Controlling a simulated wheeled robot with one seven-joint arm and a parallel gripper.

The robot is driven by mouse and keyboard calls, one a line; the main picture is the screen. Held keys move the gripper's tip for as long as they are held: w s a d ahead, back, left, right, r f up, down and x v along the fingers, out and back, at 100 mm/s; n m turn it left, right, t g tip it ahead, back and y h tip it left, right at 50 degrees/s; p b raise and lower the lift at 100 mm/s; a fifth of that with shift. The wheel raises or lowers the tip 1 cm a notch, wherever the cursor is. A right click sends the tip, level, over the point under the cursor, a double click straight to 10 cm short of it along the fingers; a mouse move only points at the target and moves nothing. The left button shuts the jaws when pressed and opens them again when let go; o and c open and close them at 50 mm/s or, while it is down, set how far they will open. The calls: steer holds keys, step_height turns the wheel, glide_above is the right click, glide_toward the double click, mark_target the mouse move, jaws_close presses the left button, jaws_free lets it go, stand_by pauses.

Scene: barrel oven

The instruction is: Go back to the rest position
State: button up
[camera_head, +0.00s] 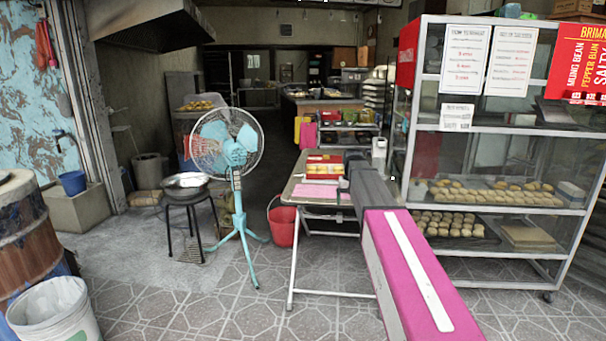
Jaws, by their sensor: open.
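My arm reaches forward from the lower right, with a pink link in front. My gripper (347,170) is at its far dark grey end, over the right side of the folding table (300,190). It is small in this view, and its fingers are partly hidden by the arm. It is open, and I see nothing held in it. Red and yellow boxes (325,164) and a pink sheet (314,190) lie on the table just left of the gripper. I cannot tell the gap between gripper and table.
A glass display cabinet (478,210) with trays of buns stands close on the right. A blue standing fan (236,150), a black stool (188,205) and a red bucket (284,226) are left of the table. A barrel oven (30,235) and white bin (52,312) are near left. The front tiled floor is clear.

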steer(key=s+f, duration=1.1)
steer(key=s, duration=0.4)
steer(key=s+f, duration=1.1)
steer(key=s, duration=0.3)
steer(key=shift+s+f, duration=0.3)
steer(key=shift+s, duration=0.05)
